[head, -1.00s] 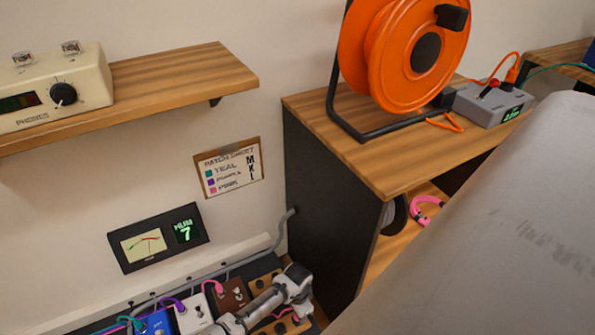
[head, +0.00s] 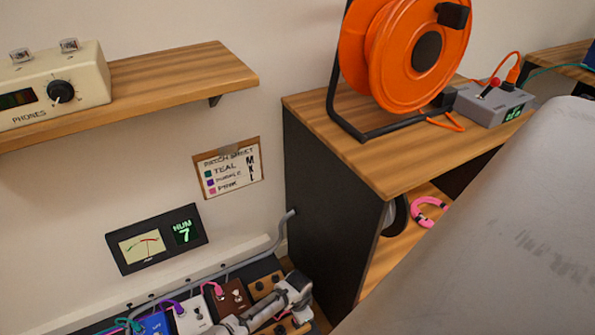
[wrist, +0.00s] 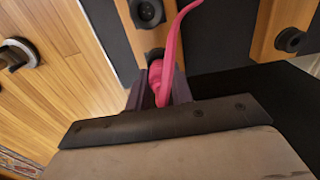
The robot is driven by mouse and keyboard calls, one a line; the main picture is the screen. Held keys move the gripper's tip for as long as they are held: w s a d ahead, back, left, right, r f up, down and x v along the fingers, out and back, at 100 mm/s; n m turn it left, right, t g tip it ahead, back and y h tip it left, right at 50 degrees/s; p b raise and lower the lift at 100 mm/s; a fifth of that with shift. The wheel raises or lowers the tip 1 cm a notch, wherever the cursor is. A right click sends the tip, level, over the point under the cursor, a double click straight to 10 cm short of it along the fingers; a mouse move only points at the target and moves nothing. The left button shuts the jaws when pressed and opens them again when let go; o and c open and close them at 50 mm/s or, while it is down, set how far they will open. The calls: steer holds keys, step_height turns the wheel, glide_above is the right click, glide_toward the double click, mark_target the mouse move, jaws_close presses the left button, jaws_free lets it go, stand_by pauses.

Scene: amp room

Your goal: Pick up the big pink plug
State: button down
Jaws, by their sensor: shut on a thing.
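In the wrist view, my gripper (wrist: 159,88) is shut on a big pink plug (wrist: 155,73). The plug sits between the two dark fingers, close to a wooden block with dark round sockets. Its thick pink cable (wrist: 181,22) runs up and to the right. I cannot tell whether the plug's tip is in a socket. In the head view, my pale wrist and arm cover much of this spot at the bottom, and the plug in my fingers is not clear there. A smaller pink plug (head: 217,288) stands in a brown pedal (head: 232,296).
Blue and white pedals (head: 192,314) with teal and purple cables stand to the left. A dark cabinet (head: 325,215) rises close on the right, with an orange cable reel (head: 385,60) on top and a pink coil (head: 428,212) on its shelf. A wall shelf (head: 185,80) hangs at upper left.

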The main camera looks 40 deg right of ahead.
steer(key=shift+r, duration=0.15)
step_height(320, 180, up, 20)
steer(key=p, duration=0.3)
